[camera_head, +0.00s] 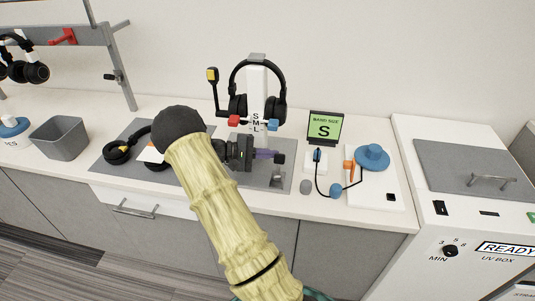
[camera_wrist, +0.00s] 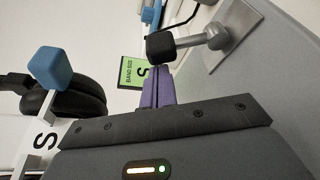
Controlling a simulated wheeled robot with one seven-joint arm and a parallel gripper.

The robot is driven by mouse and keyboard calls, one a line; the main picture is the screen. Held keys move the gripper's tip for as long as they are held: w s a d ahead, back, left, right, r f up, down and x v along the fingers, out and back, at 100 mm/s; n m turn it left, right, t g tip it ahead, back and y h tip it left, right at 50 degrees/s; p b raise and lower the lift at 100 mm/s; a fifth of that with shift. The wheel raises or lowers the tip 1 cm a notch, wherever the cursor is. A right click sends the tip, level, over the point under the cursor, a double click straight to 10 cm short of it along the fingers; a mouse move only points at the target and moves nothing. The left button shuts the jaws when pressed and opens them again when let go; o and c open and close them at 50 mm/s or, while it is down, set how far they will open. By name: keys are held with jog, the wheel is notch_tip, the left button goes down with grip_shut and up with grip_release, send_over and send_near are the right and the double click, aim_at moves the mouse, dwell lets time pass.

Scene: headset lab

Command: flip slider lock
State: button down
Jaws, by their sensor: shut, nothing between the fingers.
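A white headphone stand (camera_head: 256,90) marked S, M, L holds black headphones (camera_head: 281,98). A red block (camera_head: 234,121) and a blue block (camera_head: 272,124) sit at its sides by the letters. The blue block also shows in the wrist view (camera_wrist: 50,68), near an S mark. I cannot tell which part is the slider lock. A black knob (camera_head: 280,159) on a grey lever stands at the right of the grey mat; it also shows in the wrist view (camera_wrist: 174,46). My gripper (camera_head: 268,155) has purple fingers, shut and empty (camera_wrist: 158,72), pointing at the knob; contact is unclear.
A green "BAND SIZE S" sign (camera_head: 324,129) stands behind right. A blue round device (camera_head: 371,158) and a cable lie on a white plate at right. A grey bin (camera_head: 60,139) and other headphones (camera_head: 117,152) are at left. The UV box (camera_head: 465,170) borders the right.

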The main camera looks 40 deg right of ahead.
jog(key=shift+w+a+r+m+h, duration=0.1)
jog(key=shift+a+m+h, duration=0.05)
jog(key=shift+m+h, duration=0.15)
